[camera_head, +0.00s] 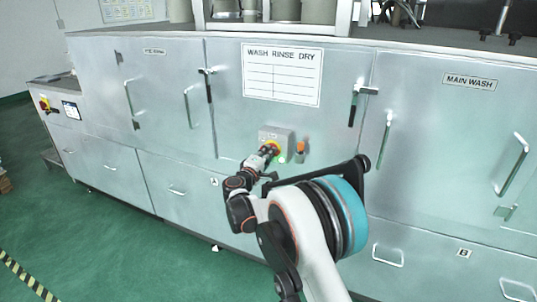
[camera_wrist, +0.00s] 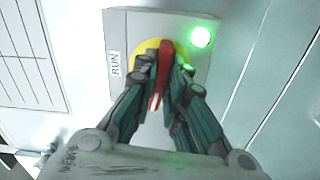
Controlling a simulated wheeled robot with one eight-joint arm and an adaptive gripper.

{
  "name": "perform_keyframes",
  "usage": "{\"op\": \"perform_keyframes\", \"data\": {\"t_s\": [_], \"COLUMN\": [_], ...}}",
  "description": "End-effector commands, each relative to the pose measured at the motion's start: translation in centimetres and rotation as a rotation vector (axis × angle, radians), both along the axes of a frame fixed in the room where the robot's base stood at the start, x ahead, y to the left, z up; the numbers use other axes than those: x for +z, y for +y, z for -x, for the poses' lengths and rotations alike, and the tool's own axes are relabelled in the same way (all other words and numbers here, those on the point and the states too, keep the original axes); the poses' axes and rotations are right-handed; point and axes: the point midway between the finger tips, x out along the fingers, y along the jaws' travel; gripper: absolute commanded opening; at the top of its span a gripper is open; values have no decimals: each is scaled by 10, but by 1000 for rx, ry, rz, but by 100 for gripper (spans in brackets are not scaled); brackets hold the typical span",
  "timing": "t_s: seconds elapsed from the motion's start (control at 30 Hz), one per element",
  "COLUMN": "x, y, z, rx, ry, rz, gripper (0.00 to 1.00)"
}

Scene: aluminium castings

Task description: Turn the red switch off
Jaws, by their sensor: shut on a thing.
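The red switch (camera_wrist: 163,72) sits on a round yellow plate (camera_wrist: 148,52) on a grey switch box (camera_wrist: 124,24). My gripper (camera_wrist: 166,88) is shut on the red switch, one finger on each side of it. In the wrist view the switch handle runs roughly up and down the picture, beside a RUN label (camera_wrist: 115,64). A green lamp (camera_wrist: 201,37) on the box is lit. In the head view my gripper (camera_head: 268,151) reaches to the box (camera_head: 284,134) on the cabinet front and hides most of the switch.
An orange-topped fitting (camera_head: 300,147) is mounted just right of the box. A WASH RINSE DRY chart (camera_head: 283,75) is above it. Door handles (camera_head: 388,140) stick out from the metal cabinet front. Another red and yellow switch (camera_head: 44,104) is at the far left. Green floor (camera_head: 120,230) is open at left.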

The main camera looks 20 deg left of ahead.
Motion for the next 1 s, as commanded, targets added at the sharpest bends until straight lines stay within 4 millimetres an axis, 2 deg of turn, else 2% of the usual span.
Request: {"op": "perform_keyframes", "data": {"t_s": [0.3,0.87,0.9,0.97,1.0], "x": [-1,-1,-1,-1,-1], "y": [1,1,1,1,1], "z": [1,1,1,1,1], "rx": [2,2,2,2,2], "ry": [11,13,13,13,13], "rz": [129,158,158,158,157], "gripper": [0,0,16,30,32]}}
